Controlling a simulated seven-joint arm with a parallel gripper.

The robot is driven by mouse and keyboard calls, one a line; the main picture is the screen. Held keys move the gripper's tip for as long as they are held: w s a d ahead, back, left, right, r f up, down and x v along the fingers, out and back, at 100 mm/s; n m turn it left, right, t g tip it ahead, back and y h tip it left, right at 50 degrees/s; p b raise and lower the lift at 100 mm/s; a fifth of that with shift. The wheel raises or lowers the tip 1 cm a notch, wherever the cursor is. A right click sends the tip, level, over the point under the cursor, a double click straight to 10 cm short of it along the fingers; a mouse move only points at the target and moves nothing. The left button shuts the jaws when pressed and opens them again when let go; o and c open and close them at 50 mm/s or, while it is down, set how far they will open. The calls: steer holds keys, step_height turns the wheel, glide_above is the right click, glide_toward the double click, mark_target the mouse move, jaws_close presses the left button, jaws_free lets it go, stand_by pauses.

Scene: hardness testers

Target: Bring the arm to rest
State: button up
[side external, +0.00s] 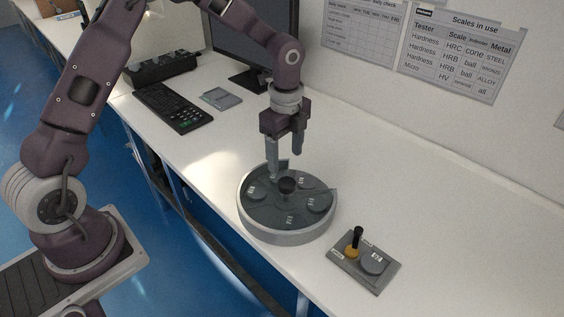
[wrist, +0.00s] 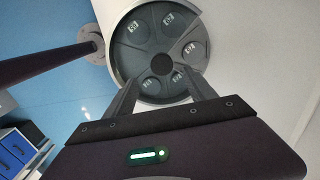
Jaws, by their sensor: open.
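My gripper (side external: 285,160) is open and points down over the back part of a round grey tray (side external: 289,237) on the white bench. In the side view one fingertip comes down near the tray's rim; I cannot tell whether it touches. In the wrist view my gripper (wrist: 163,93) shows two spread fingers with the tray (wrist: 121,70) beyond them. Several labelled discs lie in the tray's recesses, around a dark central knob (side external: 287,185). Nothing shows between the fingers that I can make out as held.
A grey plate (side external: 374,282) with a black-handled peg (side external: 355,240) and a round disc (side external: 375,263) lies right of the tray. A keyboard (side external: 172,107), a small grey pad (side external: 220,98) and a monitor (side external: 252,40) stand behind left. The bench's right side is clear.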

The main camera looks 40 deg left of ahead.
steer(key=s+r+n+t+y, duration=0.1)
steer(key=s+r+n, duration=0.4)
steer(key=r, duration=0.5)
steer(key=s+r+n+t, duration=0.1)
steer(key=s+r+n, duration=0.2)
steer(key=s, duration=0.4)
steer(key=s+r+n+t, duration=0.2)
steer(key=s+n, duration=0.3)
steer(key=s, duration=0.3)
steer(key=s+r+n+t+h, duration=0.1)
steer(key=s+r+n, duration=0.3)
steer(key=s, duration=0.4)
steer(key=shift+w+a, duration=0.1)
steer(key=shift+a, duration=0.05)
